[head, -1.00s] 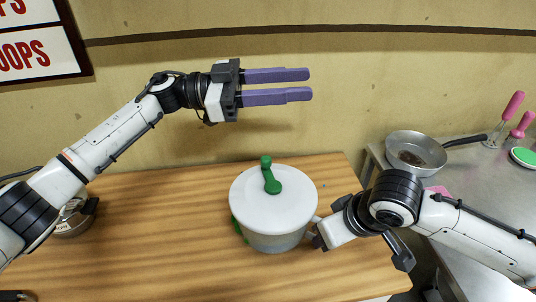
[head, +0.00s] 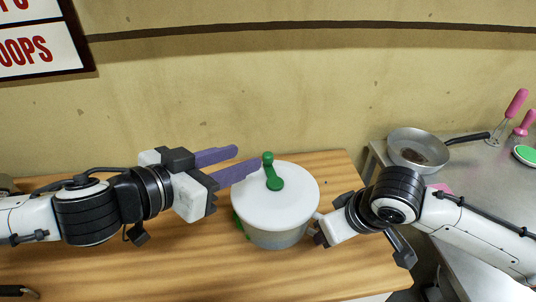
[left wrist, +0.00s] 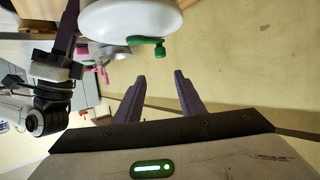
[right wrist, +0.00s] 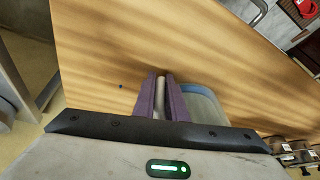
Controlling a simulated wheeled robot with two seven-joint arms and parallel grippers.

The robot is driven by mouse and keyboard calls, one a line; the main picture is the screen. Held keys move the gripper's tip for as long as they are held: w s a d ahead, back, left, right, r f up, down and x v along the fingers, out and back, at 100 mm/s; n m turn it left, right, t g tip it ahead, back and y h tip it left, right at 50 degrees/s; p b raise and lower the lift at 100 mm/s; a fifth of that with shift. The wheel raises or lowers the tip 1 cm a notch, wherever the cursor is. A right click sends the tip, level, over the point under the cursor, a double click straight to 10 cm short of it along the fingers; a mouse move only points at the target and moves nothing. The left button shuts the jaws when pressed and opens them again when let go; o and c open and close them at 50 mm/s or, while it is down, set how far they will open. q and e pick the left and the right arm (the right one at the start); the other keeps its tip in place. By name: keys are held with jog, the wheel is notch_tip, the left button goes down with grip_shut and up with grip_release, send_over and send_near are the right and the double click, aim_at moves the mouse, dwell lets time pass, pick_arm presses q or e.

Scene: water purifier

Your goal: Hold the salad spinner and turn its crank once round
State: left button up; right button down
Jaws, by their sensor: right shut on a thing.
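The salad spinner (head: 285,203) stands upright on the wooden table, with a white lid, a clear bowl and a green crank (head: 272,172) on top. The crank's knob points up at the lid's back. My left gripper (head: 250,160) is open and empty, its purple fingers just left of the crank knob. In the left wrist view the crank (left wrist: 147,41) shows above and apart from the fingers (left wrist: 159,80). My right gripper (head: 316,232) is shut on the spinner's handle at the right side; the handle (right wrist: 160,88) shows between its fingers in the right wrist view.
The wooden table (head: 120,265) is mostly clear in front of the spinner. A metal counter at the right holds a frying pan (head: 418,150) and pink-handled tools (head: 515,103). A wall stands behind.

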aim_at(264, 157)
pick_arm(q)
jog(key=shift+y, duration=0.3)
jog(key=x, duration=0.3)
jog(key=f+x, duration=0.1)
jog(key=x, duration=0.7)
jog(key=shift+s+a+f, duration=0.15)
jog(key=shift+s+f, duration=0.1)
jog(key=shift+f, duration=0.05)
jog(key=shift+c, duration=0.5)
grip_shut()
